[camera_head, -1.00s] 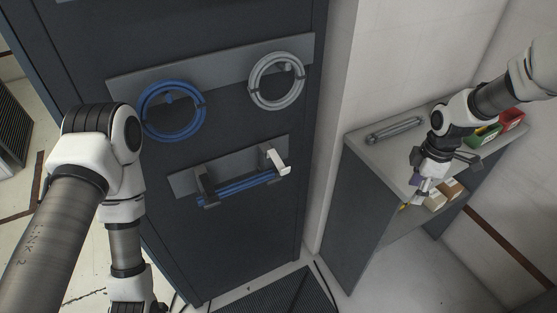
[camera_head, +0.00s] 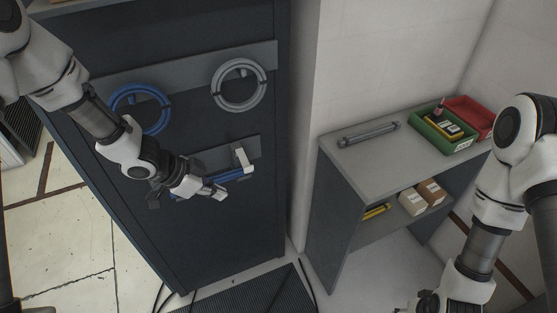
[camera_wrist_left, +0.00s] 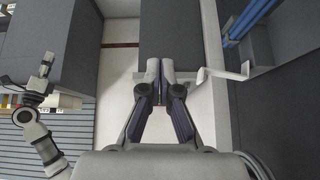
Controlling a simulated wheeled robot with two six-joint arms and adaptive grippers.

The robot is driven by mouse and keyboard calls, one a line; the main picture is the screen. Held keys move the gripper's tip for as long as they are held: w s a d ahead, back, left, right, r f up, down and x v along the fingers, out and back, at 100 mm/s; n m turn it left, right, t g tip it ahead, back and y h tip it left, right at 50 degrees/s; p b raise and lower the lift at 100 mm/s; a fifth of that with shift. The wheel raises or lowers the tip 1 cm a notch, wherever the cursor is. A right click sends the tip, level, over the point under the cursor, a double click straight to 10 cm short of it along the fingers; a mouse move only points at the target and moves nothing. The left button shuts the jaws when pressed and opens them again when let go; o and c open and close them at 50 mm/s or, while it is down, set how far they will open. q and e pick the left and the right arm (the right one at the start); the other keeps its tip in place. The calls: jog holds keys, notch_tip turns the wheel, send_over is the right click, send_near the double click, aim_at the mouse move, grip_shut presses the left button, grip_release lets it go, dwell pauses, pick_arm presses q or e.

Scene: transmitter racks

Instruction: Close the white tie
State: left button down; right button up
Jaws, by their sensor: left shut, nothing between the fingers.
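The white tie (camera_head: 242,157) is at the right end of the blue cable bundle (camera_head: 232,175) on the dark rack door's lower bracket. In the left wrist view the white tie (camera_wrist_left: 228,74) sticks out from the door, with its bent free end toward my gripper. My left gripper (camera_head: 219,193) is in front of the bundle, below and left of the tie. Its fingers (camera_wrist_left: 161,70) are shut and empty, apart from the tie, which lies just right of them in the wrist view. My right gripper (camera_head: 440,303) is partly cut off at the bottom edge.
A blue coil (camera_head: 141,109) and a grey coil (camera_head: 238,84) hang on the upper bracket. Right of the rack a grey shelf (camera_head: 370,160) holds a grey bar (camera_head: 369,133), a green bin (camera_head: 443,133), a red bin (camera_head: 470,113) and small boxes (camera_head: 413,201). A floor grating (camera_head: 250,292) lies below.

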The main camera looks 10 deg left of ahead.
aim_at(243, 163)
pick_arm(q)
jog(key=w+r+t, duration=0.3)
jog(key=w+r, duration=0.1)
jog(key=r, duration=0.7)
jog(key=shift+h, duration=0.3)
jog(key=w+d+f, duration=0.1)
jog(key=w+f, duration=0.1)
jog(key=f, duration=0.1)
jog(key=w+d+f, duration=0.1)
jog(key=w+f, duration=0.1)
jog(key=f, duration=0.2)
jog(key=w+d+f, duration=0.1)
jog(key=w+f, duration=0.1)
jog(key=f, duration=0.2)
jog(key=shift+d, duration=0.4)
pick_arm(e)
jog(key=s+f+g, duration=0.2)
jog(key=s, duration=0.5)
jog(key=shift+s+a, duration=0.2)
jog(key=shift+s, duration=0.15)
jog(key=shift+f, duration=0.15)
